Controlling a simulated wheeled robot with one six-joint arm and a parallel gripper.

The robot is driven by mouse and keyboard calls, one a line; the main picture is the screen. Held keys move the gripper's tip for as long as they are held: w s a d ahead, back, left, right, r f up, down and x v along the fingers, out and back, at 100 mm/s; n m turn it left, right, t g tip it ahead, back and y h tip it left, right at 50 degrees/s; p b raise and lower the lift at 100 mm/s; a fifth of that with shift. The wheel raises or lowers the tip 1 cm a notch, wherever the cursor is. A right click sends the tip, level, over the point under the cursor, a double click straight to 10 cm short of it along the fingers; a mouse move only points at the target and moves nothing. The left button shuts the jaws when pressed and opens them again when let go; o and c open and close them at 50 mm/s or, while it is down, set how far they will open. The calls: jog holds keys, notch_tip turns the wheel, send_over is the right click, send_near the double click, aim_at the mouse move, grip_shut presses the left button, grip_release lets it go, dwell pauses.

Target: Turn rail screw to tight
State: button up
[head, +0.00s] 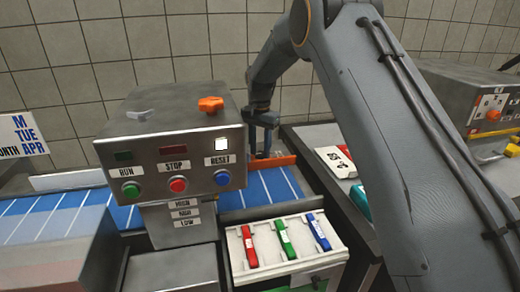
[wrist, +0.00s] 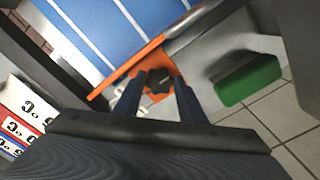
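The rail screw is a small dark knob (wrist: 159,82) on an orange bracket of the orange rail (wrist: 125,72) in the wrist view. The rail also shows in the head view (head: 272,162) across the blue belt. My gripper (wrist: 158,78) points at the screw, with one dark finger on either side of it. The fingers look apart, and I see no clear contact with the knob. In the head view my gripper (head: 262,135) is small behind the control box, and the screw is hidden there. I cannot read whether the screw is tight.
The control box (head: 175,150) with buttons and an orange knob (head: 210,104) stands left of my gripper. A white tray (head: 240,262) holds red, green and blue clips. White cartons (head: 335,160) lie right. A green block (wrist: 247,80) is right of the screw in the wrist view.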

aim_at(260, 154)
jog(key=shift+o, duration=0.7)
jog(key=shift+d+r, duration=0.1)
notch_tip(260, 154, up, 8)
jog(key=b, duration=0.1)
jog(key=shift+b, duration=0.35)
